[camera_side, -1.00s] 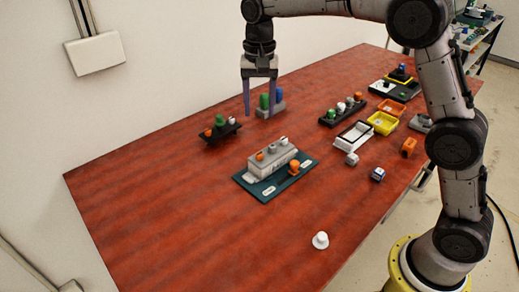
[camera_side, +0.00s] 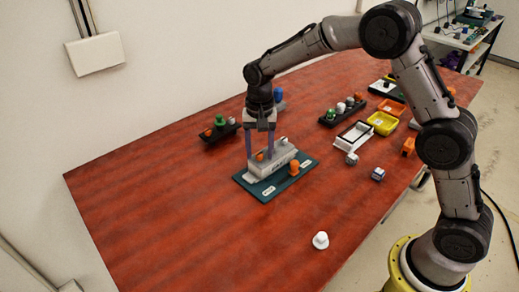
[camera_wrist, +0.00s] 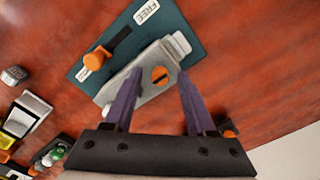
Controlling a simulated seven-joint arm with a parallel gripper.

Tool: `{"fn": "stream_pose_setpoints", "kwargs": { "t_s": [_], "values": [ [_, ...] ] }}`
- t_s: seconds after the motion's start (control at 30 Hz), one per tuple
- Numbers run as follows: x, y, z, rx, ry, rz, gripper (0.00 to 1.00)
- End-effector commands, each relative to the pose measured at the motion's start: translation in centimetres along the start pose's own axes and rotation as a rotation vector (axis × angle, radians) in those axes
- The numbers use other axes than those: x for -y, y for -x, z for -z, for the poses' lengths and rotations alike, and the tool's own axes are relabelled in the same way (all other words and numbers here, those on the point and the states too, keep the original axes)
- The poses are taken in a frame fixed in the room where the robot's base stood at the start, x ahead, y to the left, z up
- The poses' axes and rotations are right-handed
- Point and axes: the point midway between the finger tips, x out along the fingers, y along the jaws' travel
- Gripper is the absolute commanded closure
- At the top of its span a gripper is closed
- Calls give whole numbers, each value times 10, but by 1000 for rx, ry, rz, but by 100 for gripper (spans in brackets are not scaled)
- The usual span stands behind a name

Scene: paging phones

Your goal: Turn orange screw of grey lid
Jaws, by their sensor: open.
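The grey lid (camera_side: 281,168) sits on a dark teal base plate (camera_side: 298,181) in the middle of the table. Its orange screw (camera_side: 260,156) is at the lid's left end; in the wrist view the orange screw (camera_wrist: 159,74) shows a dark slot across its top. My gripper (camera_side: 260,154) is open and points down above that end of the lid. In the wrist view the purple fingers (camera_wrist: 155,80) stand apart with the orange screw between and ahead of their tips. Whether they touch it cannot be told.
An orange peg (camera_side: 294,168) stands on the base plate beside the lid, by a dark slot. A white knob (camera_side: 320,240) lies toward the front. Racks of coloured pegs (camera_side: 219,129) stand behind, and yellow (camera_side: 382,123) and orange trays at right. The left front table is clear.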

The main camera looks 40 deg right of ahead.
Motion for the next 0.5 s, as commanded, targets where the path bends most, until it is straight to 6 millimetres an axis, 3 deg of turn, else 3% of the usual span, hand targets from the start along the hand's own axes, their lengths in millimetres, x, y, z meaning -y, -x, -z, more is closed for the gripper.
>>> {"fn": "stream_pose_setpoints", "kwargs": {
  "t_s": [0.23,0.5],
  "values": [
    [0,-1,0,0,0,0,44],
    [0,-1,0,0,0,0,90]
  ]
}}
